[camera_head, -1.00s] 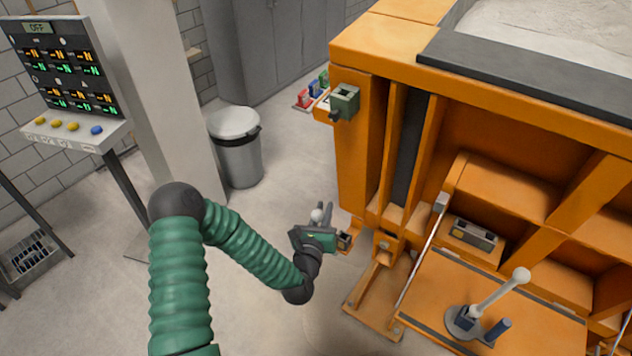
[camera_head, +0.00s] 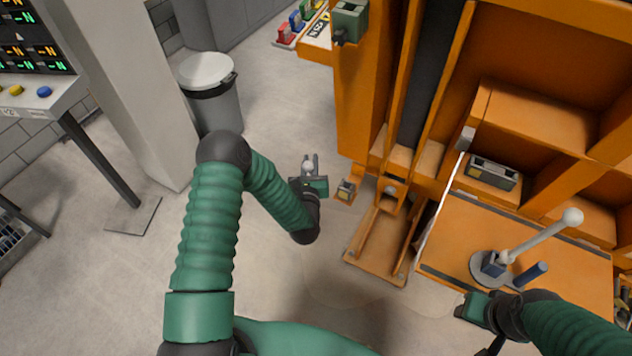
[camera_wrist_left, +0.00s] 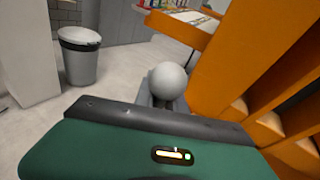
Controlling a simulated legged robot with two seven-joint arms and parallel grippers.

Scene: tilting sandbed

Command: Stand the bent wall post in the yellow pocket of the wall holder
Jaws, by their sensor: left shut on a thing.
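My left gripper (camera_head: 309,168) is held above the floor, left of the orange sandbed frame. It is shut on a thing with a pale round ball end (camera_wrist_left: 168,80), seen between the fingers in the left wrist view. The rest of that thing is hidden, so I cannot tell its bend.
A pale ball-topped lever (camera_head: 540,236) and a short blue peg (camera_head: 530,273) stand on the orange platform (camera_head: 460,225). A grey box (camera_head: 493,172) lies behind them. A green-grey block (camera_head: 349,20) is fixed on the frame. A lidded bin (camera_head: 211,95) stands left on open floor.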

